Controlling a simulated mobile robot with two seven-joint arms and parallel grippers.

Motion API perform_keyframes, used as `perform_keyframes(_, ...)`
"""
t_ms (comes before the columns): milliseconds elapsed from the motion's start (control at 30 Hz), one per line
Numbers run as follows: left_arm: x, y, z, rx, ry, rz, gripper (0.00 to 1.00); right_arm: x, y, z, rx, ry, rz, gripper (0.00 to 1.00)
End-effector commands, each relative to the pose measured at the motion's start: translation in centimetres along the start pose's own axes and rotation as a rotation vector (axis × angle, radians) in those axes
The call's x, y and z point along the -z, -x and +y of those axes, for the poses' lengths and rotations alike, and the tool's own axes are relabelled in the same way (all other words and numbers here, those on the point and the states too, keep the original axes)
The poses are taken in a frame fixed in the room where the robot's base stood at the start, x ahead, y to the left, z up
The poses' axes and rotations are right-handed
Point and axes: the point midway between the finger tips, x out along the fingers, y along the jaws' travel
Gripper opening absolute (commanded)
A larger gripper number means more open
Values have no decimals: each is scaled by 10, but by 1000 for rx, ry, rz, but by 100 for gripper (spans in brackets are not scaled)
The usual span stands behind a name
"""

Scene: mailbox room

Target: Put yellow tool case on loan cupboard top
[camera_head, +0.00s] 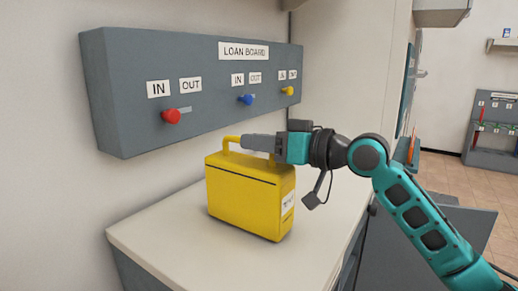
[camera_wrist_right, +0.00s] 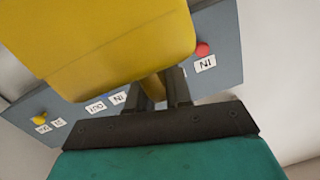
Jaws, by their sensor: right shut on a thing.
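The yellow tool case (camera_head: 245,200) is upright over the pale loan cupboard top (camera_head: 160,240). Its underside is at or very near the surface; I cannot tell if it bears its full weight. My right gripper (camera_head: 260,143) reaches in from the right and is shut on the case's handle (camera_head: 230,143). In the right wrist view the case (camera_wrist_right: 110,35) fills the upper left, and the handle (camera_wrist_right: 153,88) is between the fingers of the gripper (camera_wrist_right: 163,88). My left gripper is in neither view.
A grey loan board (camera_head: 200,85) hangs on the wall behind the case, with a red knob (camera_head: 171,116), a blue knob (camera_head: 245,99) and a yellow knob (camera_head: 288,91). The cupboard top is bare to the left and front. A grey rack (camera_head: 492,130) stands far right.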

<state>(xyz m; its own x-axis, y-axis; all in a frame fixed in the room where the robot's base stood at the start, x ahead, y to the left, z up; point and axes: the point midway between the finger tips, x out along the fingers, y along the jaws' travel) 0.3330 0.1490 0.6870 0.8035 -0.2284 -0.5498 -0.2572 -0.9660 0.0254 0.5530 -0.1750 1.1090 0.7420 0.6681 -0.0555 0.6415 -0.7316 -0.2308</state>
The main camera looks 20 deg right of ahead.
Motion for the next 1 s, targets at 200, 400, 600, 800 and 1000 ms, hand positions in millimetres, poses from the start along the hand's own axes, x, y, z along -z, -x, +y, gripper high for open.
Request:
perform_keyframes(200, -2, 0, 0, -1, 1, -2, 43, -1, 1, 0, 2, 5, 13, 0)
perform_keyframes(400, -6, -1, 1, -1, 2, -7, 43, -4, 0, 1, 2, 4, 12, 0)
perform_keyframes(600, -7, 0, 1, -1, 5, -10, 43, -7, 0, 2, 0, 1, 1, 37)
perform_keyframes(800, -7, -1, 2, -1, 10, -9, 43, -7, 0, 2, 0, 1, 1, 45)
perform_keyframes(1000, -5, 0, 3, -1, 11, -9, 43, -4, 1, 1, 0, 2, 1, 45)
